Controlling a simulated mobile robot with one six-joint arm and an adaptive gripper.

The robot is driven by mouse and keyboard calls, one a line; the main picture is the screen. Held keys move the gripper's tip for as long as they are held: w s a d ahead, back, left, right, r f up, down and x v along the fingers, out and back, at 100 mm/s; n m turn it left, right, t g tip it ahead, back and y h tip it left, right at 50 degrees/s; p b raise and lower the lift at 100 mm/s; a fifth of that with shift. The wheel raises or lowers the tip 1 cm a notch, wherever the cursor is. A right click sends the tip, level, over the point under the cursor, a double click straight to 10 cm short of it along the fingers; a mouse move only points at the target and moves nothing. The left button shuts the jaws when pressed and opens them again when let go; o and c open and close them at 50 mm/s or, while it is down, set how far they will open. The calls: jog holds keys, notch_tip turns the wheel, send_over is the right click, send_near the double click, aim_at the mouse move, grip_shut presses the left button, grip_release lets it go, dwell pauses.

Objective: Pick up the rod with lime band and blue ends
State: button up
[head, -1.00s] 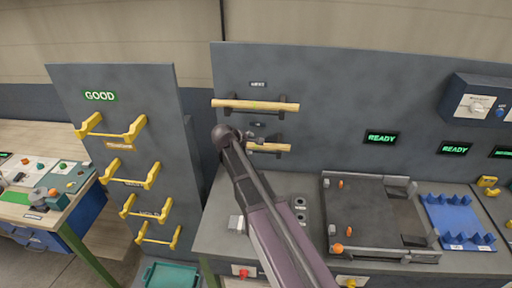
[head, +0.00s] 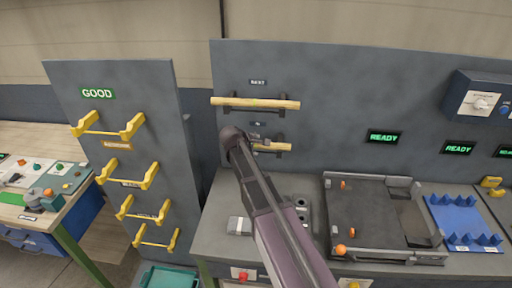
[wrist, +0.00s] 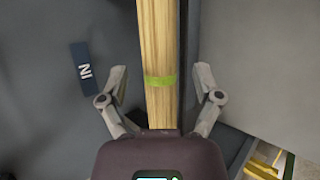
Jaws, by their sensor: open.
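A pale wooden rod (wrist: 157,45) with a lime band fills the middle of the wrist view, by the IN label. Its ends are not visible there, so I cannot see blue on them. In the head view the lower rod (head: 272,147), under the IN sign, is partly hidden by my arm. My gripper (wrist: 160,78) is open, with one finger on each side of the rod in the wrist view. I cannot tell how far the fingers are from it in depth. In the head view my gripper (head: 258,138) is small at the lower rod's holder.
Another wooden rod (head: 240,102) lies on the holder above, under the NEXT sign. A rack with yellow hooks (head: 140,175) stands at left. A dark tray fixture (head: 375,215) and a blue holder (head: 462,220) are on the bench at right.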

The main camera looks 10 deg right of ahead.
dwell(0.3)
grip_shut()
jog(key=shift+r, duration=0.2)
notch_tip(320, 180, up, 4)
jog(key=p, duration=0.4)
jog(key=shift+f, duration=0.1)
jog(key=s+d+p, duration=0.1)
jog(key=s+d, duration=0.1)
jog(key=s, duration=1.3)
jog(key=shift+s+d+r, duration=0.15)
jog(key=shift+s+r, duration=0.25)
jog(key=shift+r, duration=0.05)
notch_tip(320, 180, down, 8)
jog(key=b, duration=0.7)
jog(key=shift+r+b, duration=0.2)
jog(key=shift+b, duration=0.1)
